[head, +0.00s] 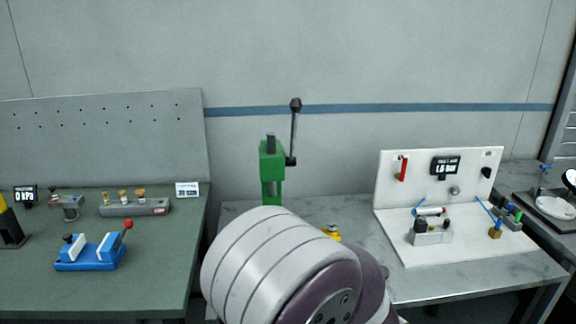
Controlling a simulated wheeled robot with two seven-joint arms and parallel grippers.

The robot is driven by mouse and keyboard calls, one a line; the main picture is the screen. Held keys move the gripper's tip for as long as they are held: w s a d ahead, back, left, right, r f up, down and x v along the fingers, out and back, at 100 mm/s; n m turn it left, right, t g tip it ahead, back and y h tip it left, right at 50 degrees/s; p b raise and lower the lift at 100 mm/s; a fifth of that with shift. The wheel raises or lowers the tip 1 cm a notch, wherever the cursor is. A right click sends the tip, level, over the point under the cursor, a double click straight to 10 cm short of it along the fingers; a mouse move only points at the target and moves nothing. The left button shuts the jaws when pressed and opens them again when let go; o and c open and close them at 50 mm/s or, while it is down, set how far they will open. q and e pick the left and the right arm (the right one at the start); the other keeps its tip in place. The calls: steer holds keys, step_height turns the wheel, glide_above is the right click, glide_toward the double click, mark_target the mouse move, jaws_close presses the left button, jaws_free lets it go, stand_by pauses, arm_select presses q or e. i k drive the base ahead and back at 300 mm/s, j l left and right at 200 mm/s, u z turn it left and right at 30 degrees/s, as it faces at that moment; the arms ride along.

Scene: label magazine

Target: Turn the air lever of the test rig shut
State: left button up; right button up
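The test rig appears to be the white base and back panel (388,191) standing on the right part of the grey table. A red lever (402,168) hangs roughly upright on the left of its back panel; it looks like the air lever. A dark display (445,166) is to the right of the lever, its digits too small to read surely. Neither gripper is in view. A large grey and purple arm link of mine fills the bottom middle and stands apart from the lever in the picture.
A grey block fixture (432,236) and a brass fitting with a blue tube (495,231) sit on the rig's base. A green press (271,165) with a raised lever stands left of it. A blue vise (92,251) sits on the green table. The space before the red lever looks clear.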

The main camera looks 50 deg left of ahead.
mark_target(401, 175)
steer(key=u, duration=0.95)
steer(key=i+l+u, duration=0.45)
steer(key=i+l, duration=0.75)
